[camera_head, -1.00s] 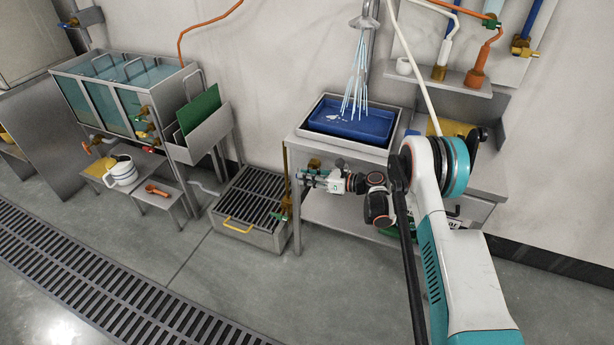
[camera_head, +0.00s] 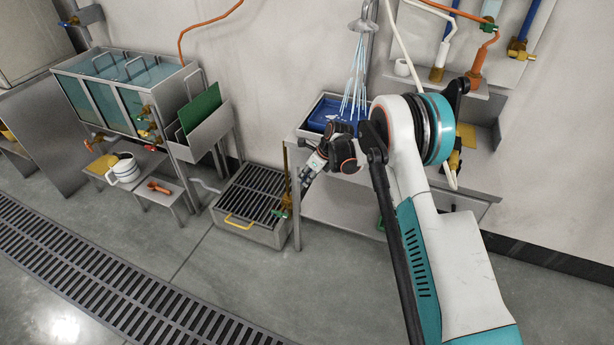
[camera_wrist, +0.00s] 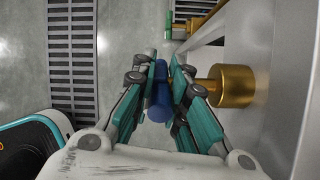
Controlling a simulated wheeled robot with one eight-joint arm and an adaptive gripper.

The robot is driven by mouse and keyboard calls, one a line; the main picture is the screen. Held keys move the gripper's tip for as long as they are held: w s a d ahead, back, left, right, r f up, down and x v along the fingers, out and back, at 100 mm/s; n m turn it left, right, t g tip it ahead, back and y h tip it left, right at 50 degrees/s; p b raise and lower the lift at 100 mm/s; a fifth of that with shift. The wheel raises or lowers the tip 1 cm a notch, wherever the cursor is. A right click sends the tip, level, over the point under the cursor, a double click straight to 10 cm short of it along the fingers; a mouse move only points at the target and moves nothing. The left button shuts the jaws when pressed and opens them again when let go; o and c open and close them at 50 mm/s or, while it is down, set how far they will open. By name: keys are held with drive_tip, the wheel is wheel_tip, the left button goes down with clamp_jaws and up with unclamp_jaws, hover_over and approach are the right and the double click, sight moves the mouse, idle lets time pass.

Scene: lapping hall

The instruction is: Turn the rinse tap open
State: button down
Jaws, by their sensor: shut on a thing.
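The rinse tap shows in the wrist view as a brass body (camera_wrist: 232,87) on a grey metal face, with a blue handle (camera_wrist: 158,100) to its left. My gripper (camera_wrist: 168,72) has its teal fingers closed on the blue handle, one on each side. In the head view my gripper (camera_head: 305,180) is at the front left of the rinse stand, pointing down and left. The tap is hidden there behind my gripper and wrist. Water streams (camera_head: 354,75) fall from the shower head (camera_head: 362,25) into the blue tray (camera_head: 328,113).
A green-handled valve (camera_wrist: 168,27) sits beyond my fingers in the wrist view. The grated floor box (camera_head: 250,203) stands left of the rinse stand (camera_head: 350,212). A glass-fronted tank (camera_head: 110,98) and a low bench with a white jug (camera_head: 123,170) are further left. Open floor lies in front.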

drive_tip(key=shift+g+h, duration=0.7)
drive_tip(key=shift+h, duration=1)
drive_tip(key=c, duration=1.6)
unclamp_jaws()
drive_tip(key=shift+f, duration=0.1)
drive_tip(key=shift+o, duration=0.2)
drive_tip(key=r, duration=1.2)
drive_tip(key=shift+s+d, duration=0.15)
drive_tip(key=shift+d, duration=0.25)
